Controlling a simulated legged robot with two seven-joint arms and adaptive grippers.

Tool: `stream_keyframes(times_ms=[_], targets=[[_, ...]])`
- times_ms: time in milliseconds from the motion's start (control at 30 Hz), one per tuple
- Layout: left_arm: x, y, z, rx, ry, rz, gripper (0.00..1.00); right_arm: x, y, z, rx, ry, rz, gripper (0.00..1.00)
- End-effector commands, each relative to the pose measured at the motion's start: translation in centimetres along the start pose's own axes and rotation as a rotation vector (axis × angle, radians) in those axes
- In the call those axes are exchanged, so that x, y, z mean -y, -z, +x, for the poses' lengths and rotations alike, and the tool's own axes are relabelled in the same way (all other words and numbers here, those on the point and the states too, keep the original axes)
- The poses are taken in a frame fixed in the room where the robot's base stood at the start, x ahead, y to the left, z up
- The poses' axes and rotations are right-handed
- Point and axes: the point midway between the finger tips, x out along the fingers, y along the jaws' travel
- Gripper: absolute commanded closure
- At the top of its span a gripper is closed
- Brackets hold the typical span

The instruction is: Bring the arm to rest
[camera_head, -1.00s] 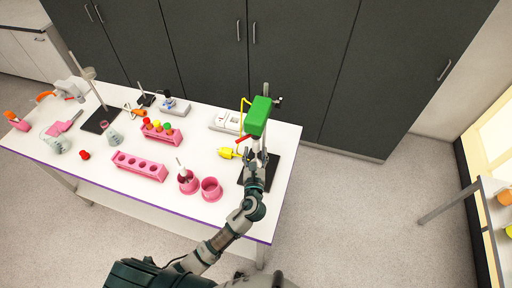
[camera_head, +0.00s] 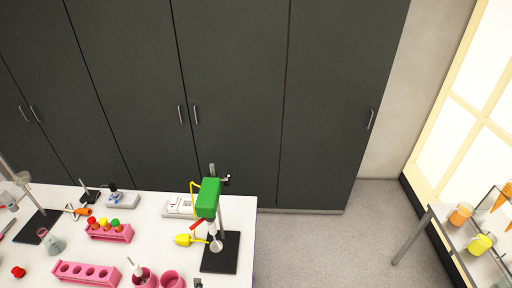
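Neither of my grippers shows clearly in the head view. A small dark piece at the bottom edge, below the black stand base, may be the tip of one arm, but I cannot tell which. The stand with the green block (camera_head: 208,198) stands upright on its black base (camera_head: 221,254) at the table's right end. A small round whitish piece (camera_head: 216,246) shows at the stand, below the green block.
The white table (camera_head: 150,240) carries pink tube racks (camera_head: 86,273), pink cups (camera_head: 172,281), a flask (camera_head: 52,242) and a yellow piece (camera_head: 185,240). Dark cabinets (camera_head: 230,90) stand behind. A side shelf (camera_head: 445,215) with coloured beakers is at the right. Floor between is clear.

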Motion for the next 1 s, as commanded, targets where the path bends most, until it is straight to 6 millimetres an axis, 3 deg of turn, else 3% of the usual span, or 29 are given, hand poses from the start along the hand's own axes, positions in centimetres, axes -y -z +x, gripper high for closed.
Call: stream_keyframes(times_ms=[33, 100, 200, 400, 567, 867, 1000], targets=[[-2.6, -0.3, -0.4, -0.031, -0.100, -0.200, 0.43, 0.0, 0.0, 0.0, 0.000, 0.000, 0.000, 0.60], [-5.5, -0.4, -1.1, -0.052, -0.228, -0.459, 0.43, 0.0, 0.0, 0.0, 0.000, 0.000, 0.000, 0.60], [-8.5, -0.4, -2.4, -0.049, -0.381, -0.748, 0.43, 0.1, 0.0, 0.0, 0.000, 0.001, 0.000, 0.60], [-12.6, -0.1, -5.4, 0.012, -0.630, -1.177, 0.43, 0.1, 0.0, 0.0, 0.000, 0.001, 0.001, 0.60], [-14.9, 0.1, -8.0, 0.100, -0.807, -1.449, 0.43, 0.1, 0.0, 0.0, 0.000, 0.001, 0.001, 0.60], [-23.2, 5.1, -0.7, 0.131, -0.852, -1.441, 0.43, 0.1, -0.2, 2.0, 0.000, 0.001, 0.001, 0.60], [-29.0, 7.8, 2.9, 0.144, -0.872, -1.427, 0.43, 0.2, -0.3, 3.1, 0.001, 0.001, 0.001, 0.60]])
